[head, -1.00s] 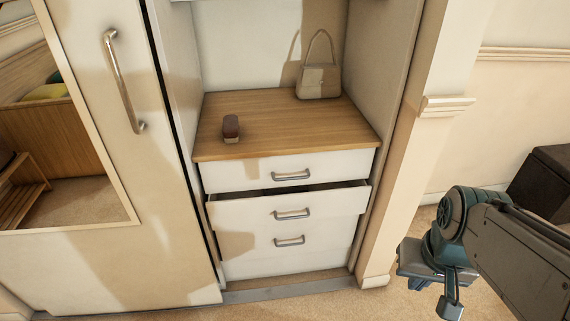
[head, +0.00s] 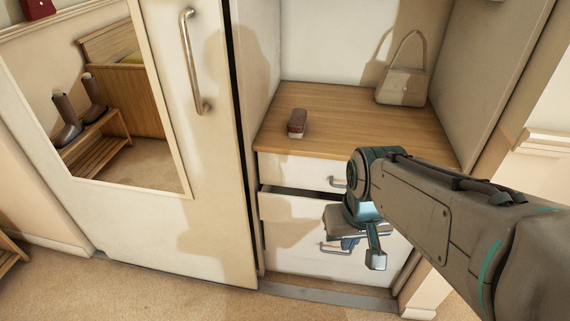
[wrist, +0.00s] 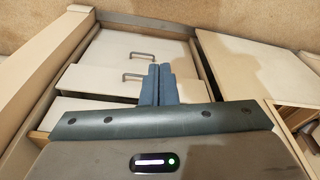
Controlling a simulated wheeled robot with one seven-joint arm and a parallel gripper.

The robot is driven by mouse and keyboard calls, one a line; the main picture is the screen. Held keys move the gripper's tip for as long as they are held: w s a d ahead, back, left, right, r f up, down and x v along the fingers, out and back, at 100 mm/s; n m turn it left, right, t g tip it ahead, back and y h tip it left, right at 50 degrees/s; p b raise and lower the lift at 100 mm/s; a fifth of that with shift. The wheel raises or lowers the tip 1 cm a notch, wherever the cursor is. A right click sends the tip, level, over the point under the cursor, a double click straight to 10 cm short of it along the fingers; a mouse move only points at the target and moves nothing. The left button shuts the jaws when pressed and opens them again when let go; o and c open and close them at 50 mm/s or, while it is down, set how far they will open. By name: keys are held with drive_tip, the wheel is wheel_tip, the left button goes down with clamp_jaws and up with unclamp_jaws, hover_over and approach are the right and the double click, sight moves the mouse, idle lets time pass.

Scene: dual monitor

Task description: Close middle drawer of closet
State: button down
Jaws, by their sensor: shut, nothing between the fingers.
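The closet's middle drawer (head: 285,212) is white and stands partly pulled out. A dark gap shows above its front. The top drawer (head: 298,168) and bottom drawer (head: 300,258) look shut. My gripper (head: 349,243) is in front of the drawers in the head view, and my arm hides the right part of the middle drawer and its handle. In the wrist view my gripper (wrist: 164,68) has its blue fingers together and empty. They overlap the middle drawer (wrist: 100,78) beside its handle (wrist: 130,75). I cannot tell whether they touch it.
A mirrored sliding door (head: 212,150) stands left of the drawers. A brush (head: 297,122) and a handbag (head: 403,86) rest on the wooden top (head: 340,122) above them. A metal floor rail (head: 325,293) runs below. The carpet (head: 180,285) at the lower left is clear.

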drive_tip(key=w+d+f+n+t+h+b, duration=0.2)
drive_tip(key=w+d+f+n+b, duration=0.25)
drive_tip(key=w+d+f, duration=0.35)
drive_tip(key=n+t+y+b, duration=1.1)
drive_tip(key=n+t+b, duration=0.15)
drive_tip(key=n, duration=0.75)
approach(316, 202)
drive_tip(key=a, duration=0.3)
drive_tip(key=w, duration=0.2)
drive_tip(key=w+g+b, duration=0.1)
drive_tip(key=w, duration=0.1)
drive_tip(key=shift+d+r+m, duration=0.1)
drive_tip(key=shift+r+m, duration=0.15)
drive_tip(key=shift+w+d, duration=0.1)
drive_tip(key=shift+w, duration=0.45)
